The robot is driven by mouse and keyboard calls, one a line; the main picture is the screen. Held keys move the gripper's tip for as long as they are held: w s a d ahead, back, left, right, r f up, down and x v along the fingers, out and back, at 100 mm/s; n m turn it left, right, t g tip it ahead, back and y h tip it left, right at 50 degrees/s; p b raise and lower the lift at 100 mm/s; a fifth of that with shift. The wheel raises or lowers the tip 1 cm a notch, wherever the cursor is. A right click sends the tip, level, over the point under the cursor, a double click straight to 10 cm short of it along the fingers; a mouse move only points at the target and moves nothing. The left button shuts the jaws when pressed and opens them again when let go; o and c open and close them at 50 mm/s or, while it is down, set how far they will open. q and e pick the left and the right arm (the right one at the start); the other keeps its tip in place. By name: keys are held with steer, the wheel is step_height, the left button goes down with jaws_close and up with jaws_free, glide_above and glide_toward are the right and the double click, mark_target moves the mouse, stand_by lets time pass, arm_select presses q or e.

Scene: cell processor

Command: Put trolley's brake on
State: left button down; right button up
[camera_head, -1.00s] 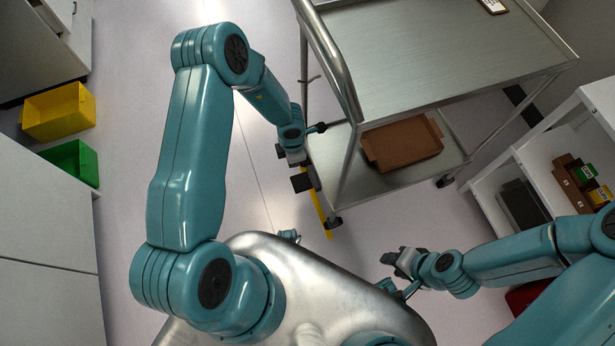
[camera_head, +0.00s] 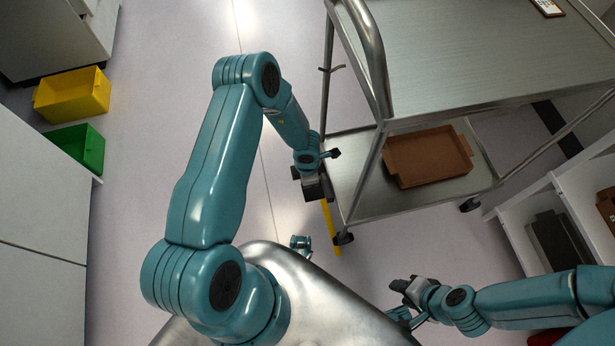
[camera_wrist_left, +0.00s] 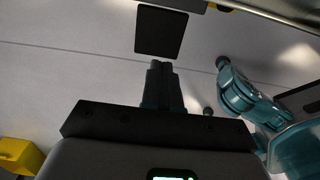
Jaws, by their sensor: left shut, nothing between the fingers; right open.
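The silver metal trolley (camera_head: 470,60) stands at the upper right in the head view. A yellow bar (camera_head: 332,228) runs low along its left side. In the left wrist view, a flat dark plate (camera_wrist_left: 161,31), perhaps the brake pedal, lies just beyond my left gripper (camera_wrist_left: 163,80). That gripper is shut and empty, and its fingertips point at the plate. I cannot tell whether they touch. In the head view the left gripper and the dark plate overlap near the bar's upper end. My right gripper (camera_head: 400,285) is open and empty at the lower right, away from the trolley.
A brown tray (camera_head: 428,157) sits on the trolley's lower shelf. A yellow bin (camera_head: 72,95) and a green bin (camera_head: 76,149) are at the left beside white cabinets (camera_head: 40,215). White shelving (camera_head: 530,215) stands at the right. The floor left of the trolley is clear.

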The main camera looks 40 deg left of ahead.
arm_select(q)
step_height(320, 180, down, 6)
steer(key=shift+r+b, duration=0.15)
steer(key=shift+b, duration=0.9)
steer(key=shift+s+a+f+b, duration=0.15)
steer(key=shift+f+b, duration=0.1)
steer(key=shift+f, duration=0.45)
steer(key=shift+s+a+f+b, duration=0.15)
steer(key=shift+f+b, duration=0.05)
steer(key=shift+f, duration=0.45)
steer(key=s+a+r+p, duration=0.1)
steer(key=s+r+p, duration=0.1)
steer(key=r, duration=0.4)
steer(key=s+a+r+p, duration=0.2)
steer(key=r+p, duration=0.3)
steer(key=r, duration=0.2)
steer(key=shift+a+r, duration=0.15)
steer(key=shift+a, duration=0.05)
